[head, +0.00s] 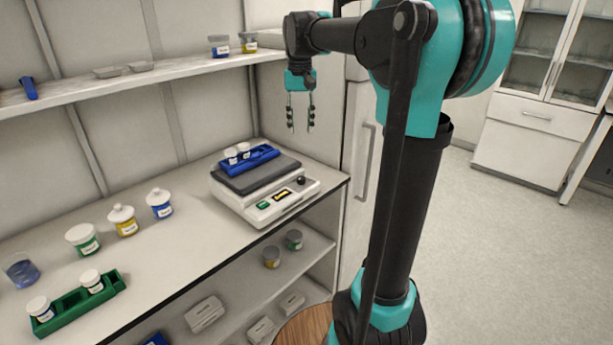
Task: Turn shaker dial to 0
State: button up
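The shaker (285,205) is a white box with a dark grey top plate, standing near the right end of the counter. Its dark round dial (301,181) is at the right of the front panel; which number it points to is too small to read. The panel also has a green part (263,205) and a small yellow-lit display (282,196). My gripper (300,128) hangs above and behind the shaker's right side, fingers pointing down, apart and empty.
A green rack (70,308) with two jars and several loose jars (122,220) stand on the counter's left part. An upper shelf (140,75) runs along the wall behind. A tall cabinet (352,150) stands close right of the counter.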

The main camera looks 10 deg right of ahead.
aim_at(301, 178)
notch_tip(301, 178, down, 17)
jog(key=shift+f, duration=0.15)
dwell(0.5)
